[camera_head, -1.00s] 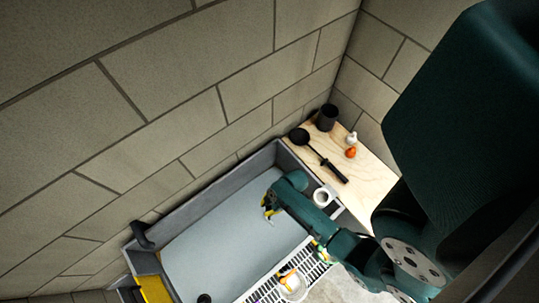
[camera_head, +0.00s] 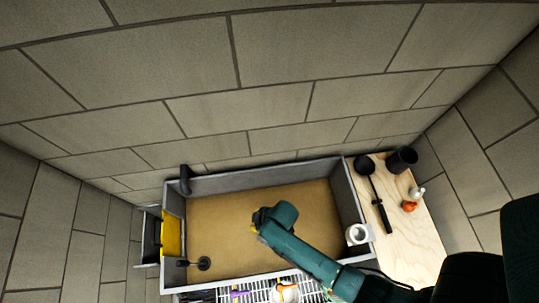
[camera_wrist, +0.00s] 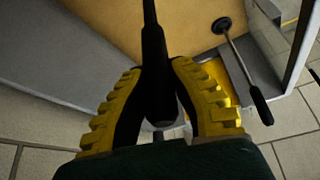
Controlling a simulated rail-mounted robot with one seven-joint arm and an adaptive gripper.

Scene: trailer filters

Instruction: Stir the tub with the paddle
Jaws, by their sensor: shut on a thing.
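The grey tub (camera_head: 345,200) stands against the block wall, with a flat brown content (camera_head: 220,225) inside. My gripper (camera_head: 257,226) is over the middle of the tub. In the wrist view my gripper (camera_wrist: 160,95) has its yellow fingers shut on a dark upright handle, which I take to be the paddle (camera_wrist: 153,45). The paddle's far end is out of the wrist view and hidden behind my arm in the head view, so I cannot tell how deep it reaches.
A round-headed tool (camera_head: 203,263) is at the tub's left end. A black ladle (camera_head: 366,167), black cup (camera_head: 402,159), white item (camera_head: 417,192) and orange item (camera_head: 409,206) are on the wooden board (camera_head: 415,250). A white cup (camera_head: 358,234) is by the tub's right rim. A white rack (camera_head: 262,292) is in front.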

